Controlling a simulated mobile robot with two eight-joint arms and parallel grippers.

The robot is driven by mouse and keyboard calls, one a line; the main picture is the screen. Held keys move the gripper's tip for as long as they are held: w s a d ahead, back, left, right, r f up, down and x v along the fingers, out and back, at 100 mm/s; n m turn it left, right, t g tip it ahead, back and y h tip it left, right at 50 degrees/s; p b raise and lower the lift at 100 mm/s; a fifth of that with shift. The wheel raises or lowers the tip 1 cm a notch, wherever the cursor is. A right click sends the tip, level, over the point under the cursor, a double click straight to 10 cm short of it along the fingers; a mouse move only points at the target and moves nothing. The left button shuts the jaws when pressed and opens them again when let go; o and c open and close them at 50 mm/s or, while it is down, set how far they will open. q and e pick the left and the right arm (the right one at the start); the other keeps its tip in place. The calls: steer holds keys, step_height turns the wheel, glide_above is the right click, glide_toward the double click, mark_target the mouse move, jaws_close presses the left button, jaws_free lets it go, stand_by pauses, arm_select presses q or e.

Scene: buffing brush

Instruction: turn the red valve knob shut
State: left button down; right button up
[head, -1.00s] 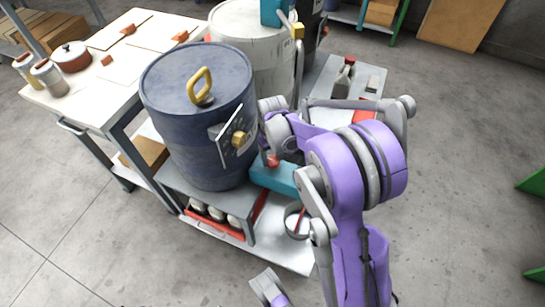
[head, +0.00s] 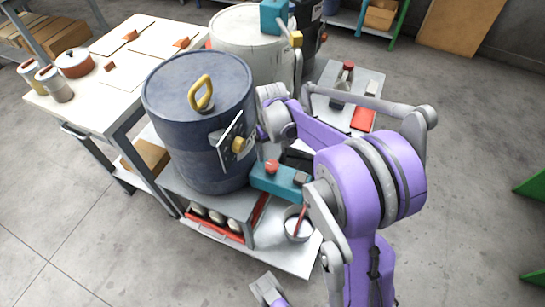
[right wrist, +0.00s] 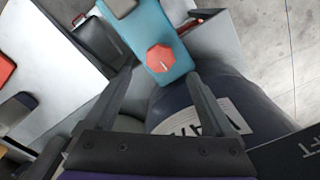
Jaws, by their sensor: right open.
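The red valve knob (head: 271,166) sits on top of a teal body (head: 287,184) beside the dark blue drum (head: 205,160). In the right wrist view, the red knob (right wrist: 160,58) looks octagonal with a pale mark, on the teal body (right wrist: 150,28). My right gripper (right wrist: 163,77) is open, and its fingers frame the line toward the knob without visibly gripping it. In the head view, my right wrist is above the knob beside the drum; its fingertips are not clear there. A grey and purple end of my left arm (head: 268,290) shows at the bottom edge, its jaws unclear.
The drum has a yellow handle and a side plate with a yellow fitting (head: 238,145) close to my right wrist. A bowl (head: 297,222) with a red-handled tool stands on the cart below. A white drum (head: 250,40) is behind. Open floor lies to the right.

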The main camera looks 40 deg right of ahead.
arm_select(q)
steer(key=shift+r+p, duration=0.35)
steer(key=shift+r, duration=0.2)
arm_select(e)
step_height(320, 180, up, 4)
steer(key=shift+r, duration=0.1)
arm_select(q)
steer(key=shift+s, duration=0.1)
arm_select(e)
steer(key=shift+s, duration=0.1)
